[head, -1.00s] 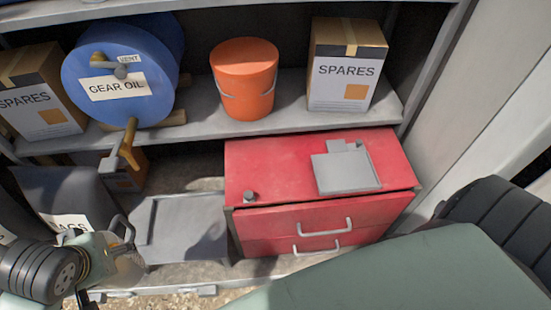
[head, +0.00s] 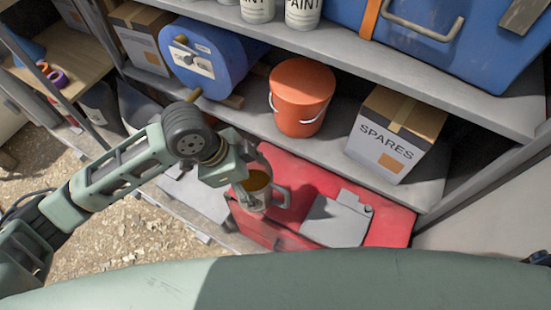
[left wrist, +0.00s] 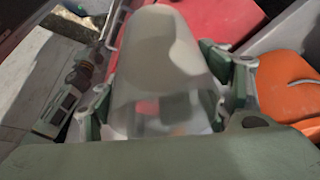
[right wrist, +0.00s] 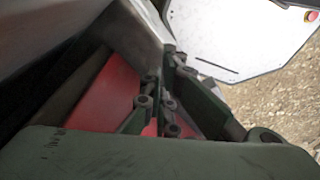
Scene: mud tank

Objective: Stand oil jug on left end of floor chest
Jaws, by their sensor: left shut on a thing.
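The jug looks roughly upright over the left end of the red floor chest (head: 290,172) in the head view. I cannot tell whether its base touches the lid. In the left wrist view the clear jug (left wrist: 160,65) is between the two fingers, with the red chest (left wrist: 205,20) behind it. My right gripper (right wrist: 165,95) shows only in the right wrist view, its fingers close together; whether they are shut is unclear.
A grey metal piece (head: 337,222) lies on the right part of the chest lid. The shelf above holds an orange bucket (head: 300,97), a SPARES box (head: 395,135) and a blue gear oil drum (head: 208,58). Shelf edge and posts stand close to the chest.

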